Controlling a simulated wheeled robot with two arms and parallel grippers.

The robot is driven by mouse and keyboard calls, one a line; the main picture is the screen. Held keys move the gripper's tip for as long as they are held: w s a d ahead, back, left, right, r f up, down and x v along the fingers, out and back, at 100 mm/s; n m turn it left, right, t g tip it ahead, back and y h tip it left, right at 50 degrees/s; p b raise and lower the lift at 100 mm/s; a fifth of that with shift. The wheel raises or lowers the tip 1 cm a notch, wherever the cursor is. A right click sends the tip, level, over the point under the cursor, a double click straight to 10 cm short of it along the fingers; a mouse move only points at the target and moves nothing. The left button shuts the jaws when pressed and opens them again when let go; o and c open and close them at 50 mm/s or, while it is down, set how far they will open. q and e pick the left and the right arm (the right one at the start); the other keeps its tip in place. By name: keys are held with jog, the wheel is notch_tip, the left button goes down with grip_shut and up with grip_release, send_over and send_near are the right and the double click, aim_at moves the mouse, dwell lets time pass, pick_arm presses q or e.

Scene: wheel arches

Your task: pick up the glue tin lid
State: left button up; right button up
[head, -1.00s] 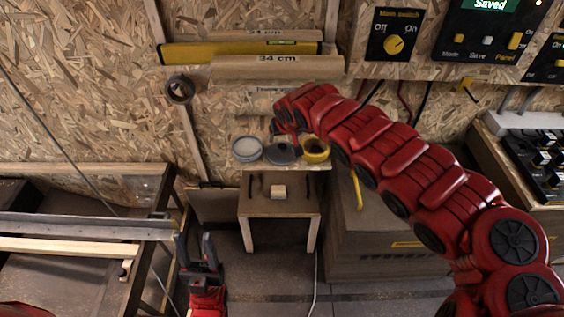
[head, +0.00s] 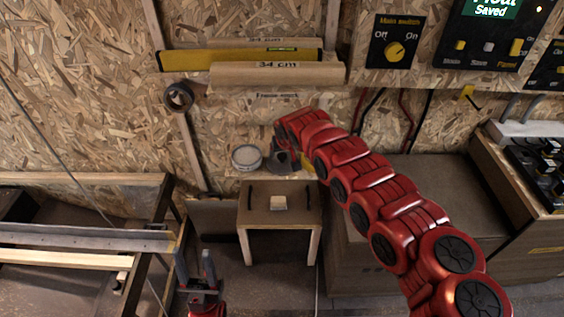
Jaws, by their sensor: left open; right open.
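A small wall shelf (head: 238,172) carries a round tin (head: 247,157) with a pale top at its left. Beside it is a dark grey round piece (head: 279,164), which looks like the glue tin lid; it is partly covered by my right gripper and arm. A yellow ring (head: 308,162) at the right is mostly hidden behind the arm. My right gripper (head: 285,152) is at the dark piece, open; whether it touches it cannot be told. My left gripper (head: 195,268) is open and empty, low at the left, below the shelf and well away from it.
A metal-and-wood rack (head: 80,240) is beside my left gripper. A brown cabinet (head: 400,190) stands behind my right arm.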

aim_at(282, 159)
jog(key=shift+w+a+f, duration=0.15)
jog(key=shift+w+f, duration=0.05)
jog(key=shift+f, duration=0.5)
jog(key=shift+w+f+b, duration=0.4)
jog(key=shift+w+f, duration=0.1)
jog(key=shift+f, duration=0.05)
grip_shut()
